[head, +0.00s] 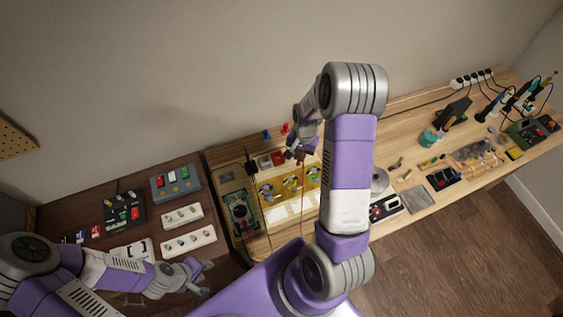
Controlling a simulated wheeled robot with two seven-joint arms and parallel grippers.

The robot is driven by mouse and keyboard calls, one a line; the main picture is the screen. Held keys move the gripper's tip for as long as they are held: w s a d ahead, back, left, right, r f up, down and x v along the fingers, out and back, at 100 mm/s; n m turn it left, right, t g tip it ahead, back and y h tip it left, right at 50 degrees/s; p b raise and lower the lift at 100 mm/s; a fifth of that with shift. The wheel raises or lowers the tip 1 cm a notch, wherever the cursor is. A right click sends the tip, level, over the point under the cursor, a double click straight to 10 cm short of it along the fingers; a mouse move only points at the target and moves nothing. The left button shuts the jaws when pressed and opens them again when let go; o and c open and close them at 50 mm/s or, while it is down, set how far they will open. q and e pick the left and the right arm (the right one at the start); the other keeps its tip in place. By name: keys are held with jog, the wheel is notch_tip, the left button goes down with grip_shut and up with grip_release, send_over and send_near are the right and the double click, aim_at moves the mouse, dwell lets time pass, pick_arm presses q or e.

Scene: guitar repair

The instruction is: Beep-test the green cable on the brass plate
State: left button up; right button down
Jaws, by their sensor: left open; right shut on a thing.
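A yellow brass-coloured plate (290,186) lies on the light wooden board, with several small parts on it. A meter (240,212) with a round dial lies left of the plate. A black probe (251,169) with a thin dark lead stands above the meter. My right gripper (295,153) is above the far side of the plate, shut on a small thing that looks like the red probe. A thin red lead hangs below it. My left gripper (207,279) is open and empty at the dark table's front.
White strips with knobs (188,241) and dark switch boxes (176,182) stand on the dark table at left. Blue and red pieces (266,135) sit behind the plate. My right arm crosses the middle and hides part of the bench. Tools (452,113) crowd the right end.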

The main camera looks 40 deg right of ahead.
jog(key=shift+h, duration=0.4)
jog(key=shift+s+d+f, duration=0.4)
jog(key=shift+d+f, duration=0.35)
jog(key=shift+d, duration=0.2)
jog(key=shift+s+d+f, duration=0.45)
jog(key=shift+d+f, duration=0.3)
jog(key=shift+d, duration=0.2)
jog(key=shift+s+d+f, duration=0.4)
jog(key=shift+d+f, duration=0.35)
jog(key=shift+d, duration=0.2)
jog(key=shift+b, duration=0.3)
jog(key=shift+f+b, duration=0.65)
dwell(1.9)
notch_tip(320, 180, up, 6)
jog(key=p, duration=0.4)
